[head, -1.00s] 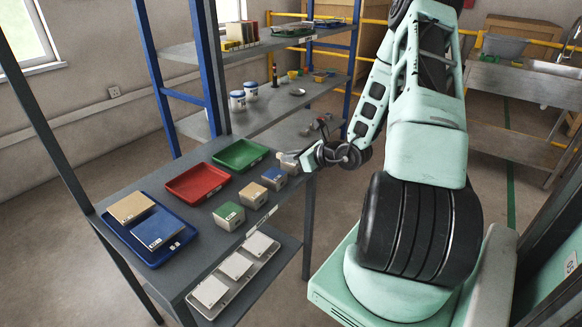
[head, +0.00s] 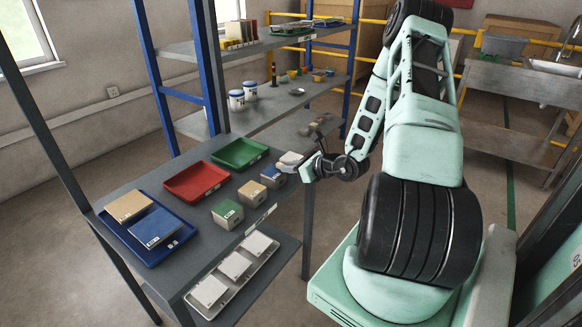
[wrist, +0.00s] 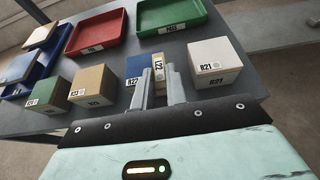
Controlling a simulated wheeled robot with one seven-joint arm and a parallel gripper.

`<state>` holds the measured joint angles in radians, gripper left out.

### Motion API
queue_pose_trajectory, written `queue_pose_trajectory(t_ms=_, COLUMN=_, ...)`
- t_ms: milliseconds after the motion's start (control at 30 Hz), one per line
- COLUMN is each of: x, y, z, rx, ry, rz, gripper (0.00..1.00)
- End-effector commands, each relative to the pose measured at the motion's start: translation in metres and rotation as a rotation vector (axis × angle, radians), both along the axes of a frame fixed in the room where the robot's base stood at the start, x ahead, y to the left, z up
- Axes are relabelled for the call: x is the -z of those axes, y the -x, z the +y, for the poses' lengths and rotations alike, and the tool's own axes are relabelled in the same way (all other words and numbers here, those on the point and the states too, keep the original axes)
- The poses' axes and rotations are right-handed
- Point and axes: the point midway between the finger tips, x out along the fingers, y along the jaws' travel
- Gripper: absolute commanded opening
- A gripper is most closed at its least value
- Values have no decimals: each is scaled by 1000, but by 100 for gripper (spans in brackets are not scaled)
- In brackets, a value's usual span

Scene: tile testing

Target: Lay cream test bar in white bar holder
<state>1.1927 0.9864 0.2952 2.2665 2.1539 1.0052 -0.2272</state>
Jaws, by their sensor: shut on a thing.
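My gripper (wrist: 161,88) is shut on the cream test bar (wrist: 158,66), a narrow upright piece with a label, seen between the fingertips in the wrist view. The white bar holder (wrist: 213,54) is a boxy block with a white top and an R21 label, just right of the fingers and apart from them. In the head view the white bar holder (head: 290,158) stands at the far end of the row of blocks, with my gripper (head: 291,169) close in front of it. The bar is too small to make out there.
A blue-topped block (head: 273,176), a tan one (head: 252,192) and a green one (head: 228,214) stand in a row beside it. Red (head: 190,196) and green (head: 240,153) trays lie behind. A blue tray (head: 125,242) holds flat boxes. A lower shelf holds white tiles (head: 235,265).

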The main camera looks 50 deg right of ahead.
Motion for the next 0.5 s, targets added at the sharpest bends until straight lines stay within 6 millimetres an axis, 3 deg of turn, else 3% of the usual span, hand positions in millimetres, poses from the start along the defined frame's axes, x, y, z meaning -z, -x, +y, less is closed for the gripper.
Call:
queue_pose_trajectory(t_ms=33, x=0, y=0, z=0, rx=0, ry=0, rz=0, gripper=0)
queue_pose_trajectory(t_ms=67, x=0, y=0, z=0, rx=0, ry=0, rz=0, gripper=19)
queue_pose_trajectory(t_ms=133, x=-1, y=0, z=0, rx=0, ry=0, rz=0, gripper=36)
queue_pose_trajectory(t_ms=500, x=-7, y=0, z=0, rx=0, ry=0, rz=-1, gripper=36)
